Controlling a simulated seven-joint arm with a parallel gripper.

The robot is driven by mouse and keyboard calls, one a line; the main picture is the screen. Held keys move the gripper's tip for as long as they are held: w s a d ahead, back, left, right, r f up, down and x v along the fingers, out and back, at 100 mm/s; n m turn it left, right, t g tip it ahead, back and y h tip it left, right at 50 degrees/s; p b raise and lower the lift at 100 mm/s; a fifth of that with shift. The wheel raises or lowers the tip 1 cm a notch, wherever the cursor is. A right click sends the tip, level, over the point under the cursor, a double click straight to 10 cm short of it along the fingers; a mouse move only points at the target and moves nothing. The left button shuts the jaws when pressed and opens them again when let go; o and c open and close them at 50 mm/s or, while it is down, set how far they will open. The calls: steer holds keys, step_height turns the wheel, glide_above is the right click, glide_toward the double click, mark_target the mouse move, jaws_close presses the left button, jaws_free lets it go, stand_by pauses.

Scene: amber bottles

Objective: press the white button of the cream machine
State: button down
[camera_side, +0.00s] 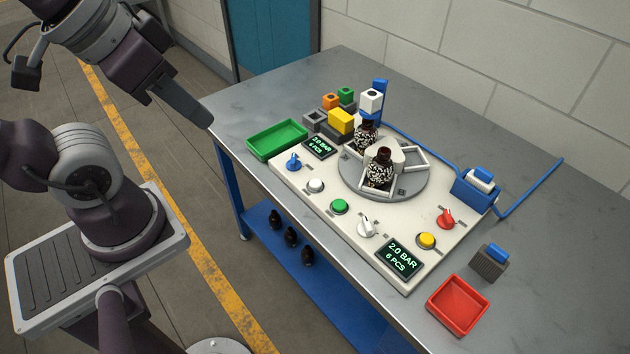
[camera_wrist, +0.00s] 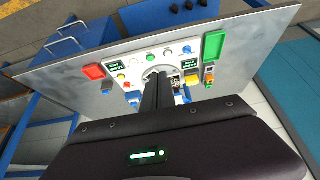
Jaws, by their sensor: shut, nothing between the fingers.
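The cream machine (camera_side: 300,187) is a flat panel on the grey table, and it also shows in the wrist view (camera_wrist: 155,58). Its white button (camera_side: 316,186) is round, on the panel's near edge between a blue knob (camera_side: 294,161) and a green button (camera_side: 339,206). The white button also shows in the wrist view (camera_wrist: 167,53), beyond the fingertips. My gripper (camera_side: 207,122) is shut and empty, up at the left beyond the table's edge, well apart from the button. In the wrist view the dark fingers (camera_wrist: 155,77) cover part of the turntable.
A grey turntable (camera_side: 410,185) on the machine carries amber bottles (camera_side: 380,172) with speckled labels. A green tray (camera_side: 277,140) and coloured blocks (camera_side: 341,121) stand at its left end. A red tray (camera_side: 458,304) lies at the near right.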

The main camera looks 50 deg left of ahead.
steer(key=w+a+f+m+t+y, duration=0.15)
steer(key=w+a+m, duration=0.3)
steer(key=w, duration=0.55)
steer(key=w+a+f+m+t+y, duration=0.15)
steer(key=w+a+m, duration=0.35)
steer(key=w, duration=0.5)
steer(key=m+g+h, duration=0.3)
steer(key=m+h, duration=0.7)
steer(key=h, duration=0.1)
glide_above(311, 182)
step_height(311, 182, down, 15)
steer(key=shift+f, duration=0.15)
steer(key=shift+y, duration=0.3)
steer(key=shift+f, duration=4.4)
